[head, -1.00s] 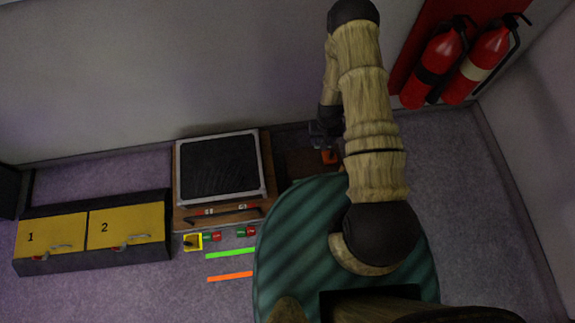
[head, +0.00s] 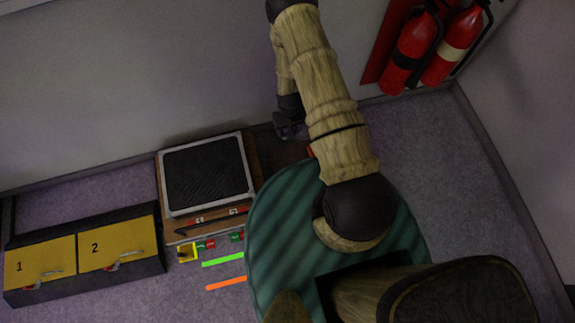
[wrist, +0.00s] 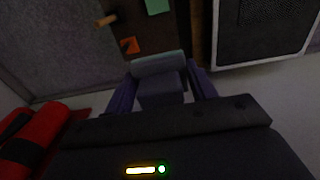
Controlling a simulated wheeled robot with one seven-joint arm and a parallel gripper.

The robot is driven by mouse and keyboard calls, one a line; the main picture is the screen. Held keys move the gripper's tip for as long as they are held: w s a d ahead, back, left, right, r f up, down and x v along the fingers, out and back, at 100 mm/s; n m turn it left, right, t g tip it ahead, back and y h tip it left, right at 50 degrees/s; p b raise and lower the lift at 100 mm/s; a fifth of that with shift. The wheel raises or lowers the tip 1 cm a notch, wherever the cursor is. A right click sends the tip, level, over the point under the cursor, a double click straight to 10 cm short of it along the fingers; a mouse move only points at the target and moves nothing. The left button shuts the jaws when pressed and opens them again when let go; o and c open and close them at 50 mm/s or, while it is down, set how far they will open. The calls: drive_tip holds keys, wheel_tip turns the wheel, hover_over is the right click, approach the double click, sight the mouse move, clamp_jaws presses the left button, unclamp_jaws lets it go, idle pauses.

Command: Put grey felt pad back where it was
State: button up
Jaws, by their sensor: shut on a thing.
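The grey felt pad (wrist: 158,64) is between the purple fingers of my gripper (wrist: 160,82) in the wrist view. It looks like a pale grey-green slab, and the fingers are shut on it. In the head view my gripper (head: 290,128) is near the back wall, above a dark brown board, just right of the framed black panel. The pad cannot be made out there. The dark brown board (wrist: 150,28) shows beyond the pad in the wrist view, with an orange square (wrist: 130,45) and a green square (wrist: 158,6) on it.
The framed black panel (head: 207,175) lies on a wooden base with a dark bar at its front. Two yellow doors (head: 40,262) numbered 1 and 2 stand left. Red fire extinguishers (head: 410,52) hang at upper right. A green striped round surface (head: 275,225) is in front.

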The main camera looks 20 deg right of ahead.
drive_tip(key=w+f+n+b, duration=0.2)
drive_tip(key=f+b, duration=1.6)
drive_tip(key=b, duration=0.8)
drive_tip(key=w+f+n+b, duration=0.1)
drive_tip(key=f+n+b, duration=0.1)
drive_tip(key=f+b, duration=1.7)
drive_tip(key=b, duration=0.7)
drive_tip(key=shift+w+d, duration=0.2)
drive_tip(key=shift+w, duration=0.15)
drive_tip(key=b, duration=0.4)
hover_over(288, 168)
wheel_tip(288, 168, down, 6)
drive_tip(key=shift+w+a+f, duration=0.1)
drive_tip(key=shift+f, duration=0.05)
drive_tip(key=shift+f+b, duration=1.45)
drive_tip(key=shift+f, duration=0.45)
drive_tip(key=shift+f, duration=0.1)
drive_tip(key=o, duration=1)
